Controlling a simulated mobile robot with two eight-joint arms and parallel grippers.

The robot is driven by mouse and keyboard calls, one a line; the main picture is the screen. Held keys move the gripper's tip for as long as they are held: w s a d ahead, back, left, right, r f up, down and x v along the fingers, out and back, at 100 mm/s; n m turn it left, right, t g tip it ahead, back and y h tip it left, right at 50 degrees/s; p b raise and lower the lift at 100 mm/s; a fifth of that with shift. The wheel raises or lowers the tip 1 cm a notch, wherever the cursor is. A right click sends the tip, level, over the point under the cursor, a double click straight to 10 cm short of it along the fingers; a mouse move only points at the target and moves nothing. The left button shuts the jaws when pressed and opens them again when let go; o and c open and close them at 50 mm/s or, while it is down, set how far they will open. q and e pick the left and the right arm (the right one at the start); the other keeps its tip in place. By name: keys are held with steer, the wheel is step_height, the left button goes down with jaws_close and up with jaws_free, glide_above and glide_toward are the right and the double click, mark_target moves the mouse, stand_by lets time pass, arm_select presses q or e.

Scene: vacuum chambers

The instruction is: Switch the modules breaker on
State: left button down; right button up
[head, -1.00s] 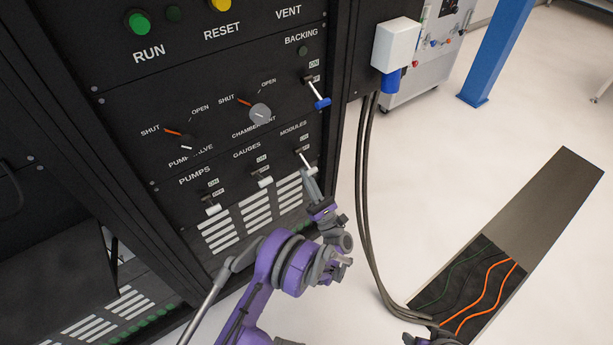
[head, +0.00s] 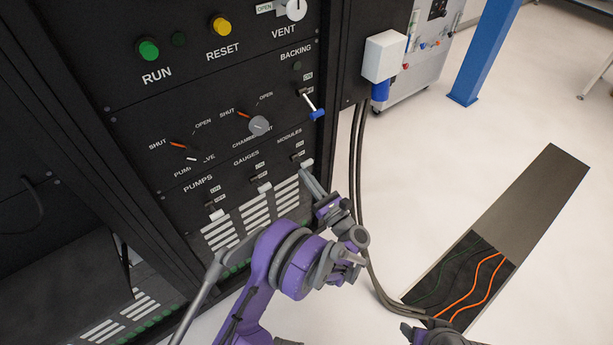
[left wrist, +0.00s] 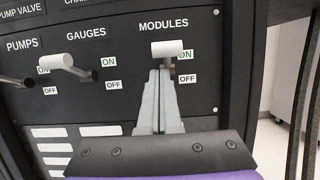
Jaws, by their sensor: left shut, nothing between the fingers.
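The modules breaker (head: 307,164) is a small lever with a white bar handle on the black panel, under the MODULES label. In the left wrist view its handle (left wrist: 167,48) appears level with the ON label, above the OFF label. My left gripper (head: 308,178) is shut and empty. My right gripper is not clearly in view.
The gauges breaker (head: 264,187) and pumps breaker (head: 216,214) sit to the left. The backing lever (head: 312,104) with a blue handle is above. An open floor trench (head: 465,275) holds cables.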

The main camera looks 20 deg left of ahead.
arm_select(q)
step_height(320, 180, down, 4)
steer(key=w+a+b, duration=0.1)
steer(key=a+b, duration=0.1)
steer(key=b, duration=0.1)
steer(key=r+p+v, duration=0.1)
steer(key=r+v, duration=0.1)
steer(key=v, duration=0.8)
steer(key=shift+d+p, duration=0.3)
steer(key=shift+d, duration=0.1)
